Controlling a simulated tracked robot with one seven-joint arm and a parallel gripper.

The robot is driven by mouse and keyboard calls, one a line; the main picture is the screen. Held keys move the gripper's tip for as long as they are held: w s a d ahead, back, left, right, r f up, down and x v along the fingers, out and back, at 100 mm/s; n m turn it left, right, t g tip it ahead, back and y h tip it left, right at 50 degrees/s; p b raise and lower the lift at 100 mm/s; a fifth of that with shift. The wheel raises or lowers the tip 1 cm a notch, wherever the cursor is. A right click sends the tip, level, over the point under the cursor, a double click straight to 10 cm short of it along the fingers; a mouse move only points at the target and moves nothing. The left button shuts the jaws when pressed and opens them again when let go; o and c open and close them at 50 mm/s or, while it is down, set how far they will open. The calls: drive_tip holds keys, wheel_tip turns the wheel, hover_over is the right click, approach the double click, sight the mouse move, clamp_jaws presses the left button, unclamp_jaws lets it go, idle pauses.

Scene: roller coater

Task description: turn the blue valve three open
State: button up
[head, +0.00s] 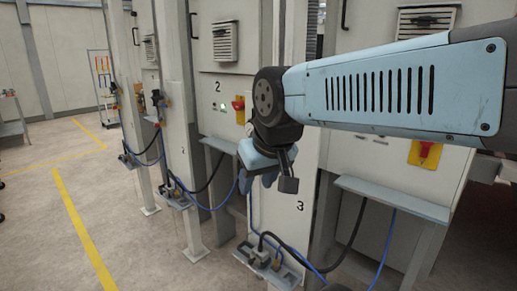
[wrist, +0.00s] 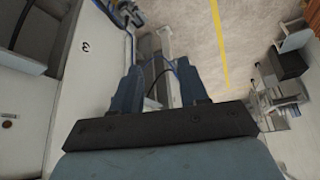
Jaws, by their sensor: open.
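My gripper (head: 258,178) hangs in front of the pale panel marked 3 (head: 300,206) in the head view. In the wrist view its two dark blue fingers (wrist: 158,78) are apart, with nothing held between them. The number 3 panel (wrist: 86,75) runs along the left of the wrist view. A small grey-blue fitting (wrist: 128,12) shows beyond the fingers at the top; I cannot tell whether it is the blue valve. No blue valve three can be clearly made out in the head view, where my arm and gripper cover part of panel 3.
A low bracket with fittings and hoses (head: 264,258) sits below panel 3. A grey shelf (head: 390,198) juts out at the right. Cabinet 2 (head: 218,62) stands behind. Open floor (head: 130,220) with yellow lines lies to the left.

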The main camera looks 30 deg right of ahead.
drive_tip(key=w+d+r+m+g+h, duration=0.1)
drive_tip(key=w+d+r+m, duration=0.1)
drive_tip(key=w+d+m, duration=0.45)
drive_tip(key=w+d+r+m+g+h, duration=0.2)
drive_tip(key=w+d+r+m, duration=0.1)
drive_tip(key=w, duration=0.6)
drive_tip(key=w+d+r+m+g+h, duration=0.1)
drive_tip(key=w+d+r+m, duration=0.1)
drive_tip(key=w+d+m, duration=0.45)
drive_tip(key=w+d+f, duration=0.1)
drive_tip(key=f, duration=0.3)
drive_tip(key=w+f+n, duration=0.1)
drive_tip(key=f, duration=0.3)
drive_tip(key=w+d+f+n, duration=0.1)
drive_tip(key=f, duration=0.3)
drive_tip(key=shift+d+f, duration=0.2)
drive_tip(key=shift+d, duration=0.15)
drive_tip(key=shift+c, duration=0.3)
clamp_jaws()
drive_tip(key=shift+a, duration=0.15)
